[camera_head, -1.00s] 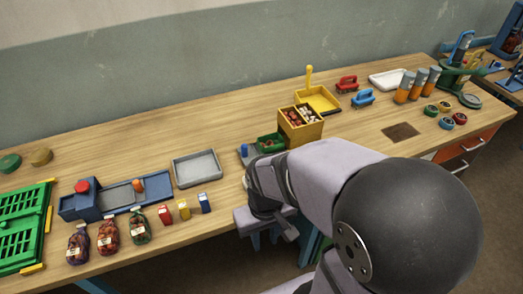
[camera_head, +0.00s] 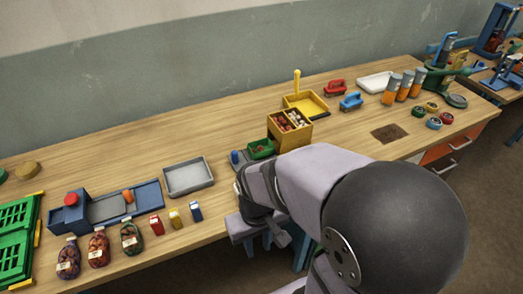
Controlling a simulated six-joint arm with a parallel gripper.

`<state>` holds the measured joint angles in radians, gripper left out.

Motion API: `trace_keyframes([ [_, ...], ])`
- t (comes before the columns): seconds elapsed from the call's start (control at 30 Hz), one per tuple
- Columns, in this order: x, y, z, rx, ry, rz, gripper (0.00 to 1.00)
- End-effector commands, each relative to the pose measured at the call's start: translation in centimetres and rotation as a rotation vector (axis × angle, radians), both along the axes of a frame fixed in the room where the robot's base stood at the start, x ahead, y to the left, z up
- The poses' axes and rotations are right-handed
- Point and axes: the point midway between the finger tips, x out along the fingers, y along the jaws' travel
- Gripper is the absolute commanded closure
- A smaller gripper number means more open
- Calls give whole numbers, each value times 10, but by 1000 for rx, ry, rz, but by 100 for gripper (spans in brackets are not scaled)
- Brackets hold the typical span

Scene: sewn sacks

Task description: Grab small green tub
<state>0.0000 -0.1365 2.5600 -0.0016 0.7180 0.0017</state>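I see nothing held.
A grey tray (camera_head: 188,174) and small red, yellow and blue cartons (camera_head: 176,219) lie to the left. A yellow scoop-like tray (camera_head: 306,103) stands behind the bin. The bench's back strip is mostly clear.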

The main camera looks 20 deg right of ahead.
Motion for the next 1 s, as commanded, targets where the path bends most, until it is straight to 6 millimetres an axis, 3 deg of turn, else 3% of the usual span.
trace_keyframes([
  [0.73,3,-1,0,-5,3,15,76],
  [0.87,15,-6,-1,-32,21,94,76],
  [1.0,45,-18,-2,-99,66,272,76],
])
